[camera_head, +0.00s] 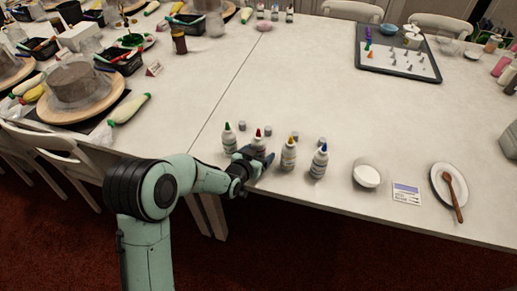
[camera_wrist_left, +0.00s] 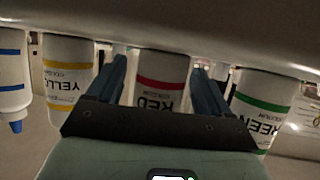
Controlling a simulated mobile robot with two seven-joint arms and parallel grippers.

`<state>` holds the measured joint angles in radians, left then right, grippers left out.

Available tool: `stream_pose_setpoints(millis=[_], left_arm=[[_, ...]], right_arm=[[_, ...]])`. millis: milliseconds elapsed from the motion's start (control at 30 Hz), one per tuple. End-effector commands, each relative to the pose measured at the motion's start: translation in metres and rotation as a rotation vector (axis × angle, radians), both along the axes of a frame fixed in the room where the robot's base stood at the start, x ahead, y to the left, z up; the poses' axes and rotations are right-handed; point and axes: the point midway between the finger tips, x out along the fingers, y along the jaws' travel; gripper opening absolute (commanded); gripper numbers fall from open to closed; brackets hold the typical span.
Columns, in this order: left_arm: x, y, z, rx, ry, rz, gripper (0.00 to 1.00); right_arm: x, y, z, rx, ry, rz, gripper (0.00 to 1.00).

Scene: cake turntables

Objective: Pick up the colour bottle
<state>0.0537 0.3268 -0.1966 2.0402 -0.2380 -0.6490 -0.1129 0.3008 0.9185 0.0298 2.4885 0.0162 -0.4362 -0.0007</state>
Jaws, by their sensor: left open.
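Several white colour bottles stand in a row near the table's front edge: green-tipped (camera_head: 229,140), red-tipped (camera_head: 256,138), yellow-tipped (camera_head: 289,156) and blue-tipped (camera_head: 319,162). My left gripper (camera_head: 259,163) is open in front of the red bottle and partly covers it. In the left wrist view, which is upside down, the bottle labelled RED (camera_wrist_left: 160,78) shows between the two fingers of the left gripper (camera_wrist_left: 159,68). The yellow bottle (camera_wrist_left: 68,72) and green bottle (camera_wrist_left: 264,98) are outside the fingers, one on each side. Contact cannot be told. My right gripper is not in view.
Small grey caps (camera_head: 268,131) stand behind the bottles. A white bowl (camera_head: 366,176), a label card (camera_head: 406,193) and a plate (camera_head: 437,183) with a wooden spoon (camera_head: 452,190) are to the right. The table (camera_head: 300,75) behind the bottles is largely clear.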

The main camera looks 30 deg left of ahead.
Motion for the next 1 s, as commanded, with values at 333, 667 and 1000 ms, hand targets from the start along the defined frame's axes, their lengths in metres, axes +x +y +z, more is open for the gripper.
stream_pose_setpoints(millis=[333,667,1000], left_arm=[[0.001,0.000,0.000,0.000,0.000,0.000,0.41],[0.001,0.000,0.001,0.000,-0.002,0.000,0.41],[0.001,0.000,0.037,0.001,-0.008,0.000,0.41]], right_arm=[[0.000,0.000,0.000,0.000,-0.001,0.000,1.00],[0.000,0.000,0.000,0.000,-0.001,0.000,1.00],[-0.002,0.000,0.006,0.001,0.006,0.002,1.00]])
